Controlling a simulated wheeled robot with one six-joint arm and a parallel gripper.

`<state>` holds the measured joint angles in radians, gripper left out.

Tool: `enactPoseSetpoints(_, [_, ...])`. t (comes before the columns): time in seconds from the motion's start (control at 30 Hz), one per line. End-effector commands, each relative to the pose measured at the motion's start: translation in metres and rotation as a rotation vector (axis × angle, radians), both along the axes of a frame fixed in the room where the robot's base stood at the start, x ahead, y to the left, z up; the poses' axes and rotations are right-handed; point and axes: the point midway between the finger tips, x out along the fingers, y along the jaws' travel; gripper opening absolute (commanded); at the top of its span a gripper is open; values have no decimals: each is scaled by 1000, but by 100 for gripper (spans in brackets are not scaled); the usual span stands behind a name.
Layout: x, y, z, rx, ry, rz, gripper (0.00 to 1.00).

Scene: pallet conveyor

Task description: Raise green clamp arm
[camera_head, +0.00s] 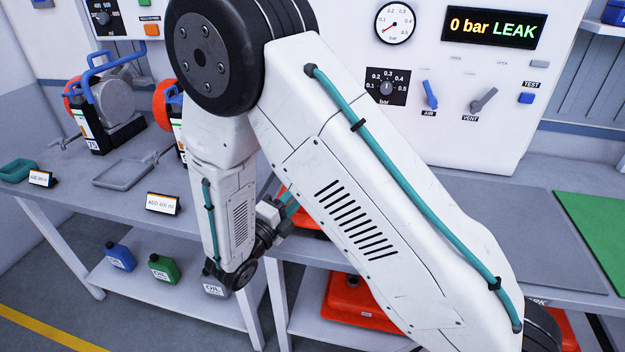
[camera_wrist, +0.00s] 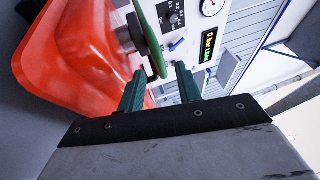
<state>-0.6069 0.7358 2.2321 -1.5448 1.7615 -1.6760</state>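In the wrist view, my gripper (camera_wrist: 160,72) has two dark green fingers set apart. A slim green bar (camera_wrist: 151,42), which looks like the green clamp arm, comes down from the top and its lower end lies between the fingertips, nearer the left finger. There is clear space between the bar and the right finger. A large glossy orange-red body (camera_wrist: 75,55) fills the left side behind the bar. In the head view, my gripper (camera_head: 288,206) is mostly hidden behind my arm, and the clamp arm cannot be made out there.
A white panel has a gauge (camera_head: 395,23), a display (camera_head: 493,27) reading "0 bar LEAK", a blue AIR lever (camera_head: 430,94) and a grey VENT lever (camera_head: 483,101). A green mat (camera_head: 597,225) lies at the right of the bench. Oil cans (camera_head: 163,268) stand on the lower shelf.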

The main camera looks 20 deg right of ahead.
Motion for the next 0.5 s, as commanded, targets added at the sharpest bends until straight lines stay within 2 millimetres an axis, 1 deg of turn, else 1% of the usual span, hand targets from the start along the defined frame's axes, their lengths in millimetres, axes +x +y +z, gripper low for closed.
enactPoseSetpoints(0.03, [4,-8,2,1,-1,-6,34])
enactPoseSetpoints(0.1, [9,-19,4,2,-1,-7,34])
enactPoseSetpoints(0.3, [25,-45,10,4,-3,-7,34])
enactPoseSetpoints(0.5, [32,-56,12,4,-4,-5,34])
